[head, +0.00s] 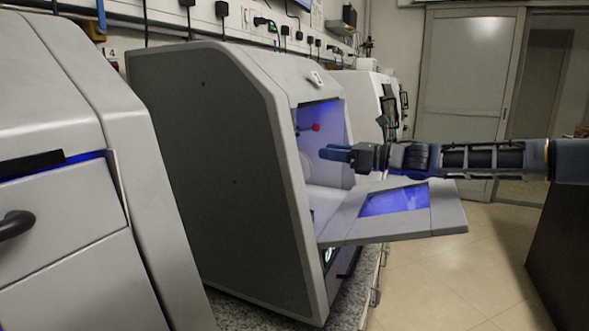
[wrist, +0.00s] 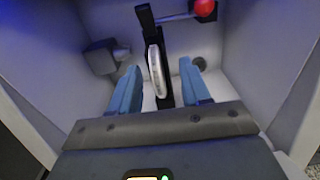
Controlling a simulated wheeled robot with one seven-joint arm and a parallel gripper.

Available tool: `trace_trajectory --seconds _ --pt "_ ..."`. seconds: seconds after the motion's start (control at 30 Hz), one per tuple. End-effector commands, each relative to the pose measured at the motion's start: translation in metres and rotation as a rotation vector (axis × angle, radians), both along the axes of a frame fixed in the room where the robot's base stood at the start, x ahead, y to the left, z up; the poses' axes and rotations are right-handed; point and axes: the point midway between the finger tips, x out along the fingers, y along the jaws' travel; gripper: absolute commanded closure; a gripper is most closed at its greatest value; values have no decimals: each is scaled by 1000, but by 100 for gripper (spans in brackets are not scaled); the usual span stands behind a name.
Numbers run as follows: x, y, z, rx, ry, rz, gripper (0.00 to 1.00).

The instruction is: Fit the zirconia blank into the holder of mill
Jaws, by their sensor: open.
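My gripper (head: 326,153) is at the open front of the grey mill (head: 215,150), above its lowered door. In the wrist view my gripper (wrist: 160,66) has its two blue fingers spread apart. The white zirconia blank (wrist: 154,62) shows nearly edge-on between and just beyond the fingers, with gaps on both sides. It stands upright against the black holder (wrist: 146,16) inside the chamber. How firmly it sits in the holder cannot be told. The head view does not show the blank or holder clearly.
A red ball knob on a rod (wrist: 204,7) is at the chamber's top right; it also shows in the head view (head: 316,127). A dark block (wrist: 101,57) juts from the left. Pale chamber walls flank my gripper. The lowered door (head: 447,209) lies below my arm.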

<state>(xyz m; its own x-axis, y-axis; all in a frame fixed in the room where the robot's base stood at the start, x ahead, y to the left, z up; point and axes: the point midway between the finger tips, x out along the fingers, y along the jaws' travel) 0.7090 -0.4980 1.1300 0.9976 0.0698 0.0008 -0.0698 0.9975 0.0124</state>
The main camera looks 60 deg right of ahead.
Motion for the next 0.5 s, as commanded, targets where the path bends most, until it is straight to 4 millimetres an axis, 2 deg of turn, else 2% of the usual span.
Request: trace_trajectory --seconds 0.37,0.5 --pt "38 10 -2 -13 1 11 53" --pt "57 14 -5 -12 2 11 53"
